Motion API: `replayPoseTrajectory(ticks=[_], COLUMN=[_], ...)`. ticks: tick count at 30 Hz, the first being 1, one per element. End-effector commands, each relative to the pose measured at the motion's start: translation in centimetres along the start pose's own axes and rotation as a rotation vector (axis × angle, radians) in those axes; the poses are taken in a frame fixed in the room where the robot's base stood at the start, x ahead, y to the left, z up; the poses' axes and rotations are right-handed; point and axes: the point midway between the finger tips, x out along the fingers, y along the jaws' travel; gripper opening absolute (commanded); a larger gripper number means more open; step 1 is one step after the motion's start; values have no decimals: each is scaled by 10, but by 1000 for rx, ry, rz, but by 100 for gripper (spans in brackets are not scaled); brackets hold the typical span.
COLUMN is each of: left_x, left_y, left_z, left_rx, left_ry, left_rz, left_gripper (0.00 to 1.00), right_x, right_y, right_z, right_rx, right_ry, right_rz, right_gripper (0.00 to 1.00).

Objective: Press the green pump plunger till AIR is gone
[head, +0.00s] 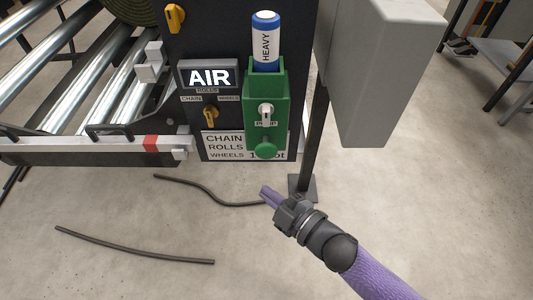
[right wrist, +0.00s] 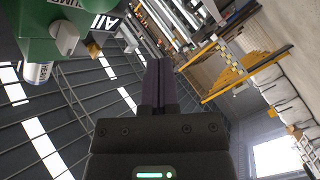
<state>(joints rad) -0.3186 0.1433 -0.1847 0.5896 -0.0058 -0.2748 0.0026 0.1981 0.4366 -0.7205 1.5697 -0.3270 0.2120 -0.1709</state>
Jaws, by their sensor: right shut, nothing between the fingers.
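The green pump (head: 266,105) is on the front of a dark control panel, with a white-and-blue HEAVY canister (head: 265,42) standing in its top. A lit AIR sign (head: 208,77) shows on the panel left of the pump. My right gripper (head: 268,194) is shut and empty, below the knob and apart from it, its purple fingers pointing up and left. In the right wrist view the shut fingers (right wrist: 156,85) show in the middle and the green pump (right wrist: 55,30) at top left. My left gripper is not in view.
A grey box (head: 375,75) on a dark post stands right of the panel. A roller conveyor (head: 75,75) is at the left. Dark hoses (head: 135,247) lie on the concrete floor. The floor in front is mostly clear.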

Motion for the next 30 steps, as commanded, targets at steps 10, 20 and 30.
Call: replayPoseTrajectory(ticks=[10,20,30], left_x=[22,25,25], left_y=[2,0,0], left_z=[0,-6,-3], left_rx=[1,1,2], left_ry=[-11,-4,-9], left_rz=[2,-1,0], left_gripper=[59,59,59], right_x=[35,46,46], right_y=[24,34,34], right_z=[28,34,34], right_rx=[-1,0,0], right_ry=[-1,-1,-1], right_rz=[0,0,0], right_gripper=[0,0,0])
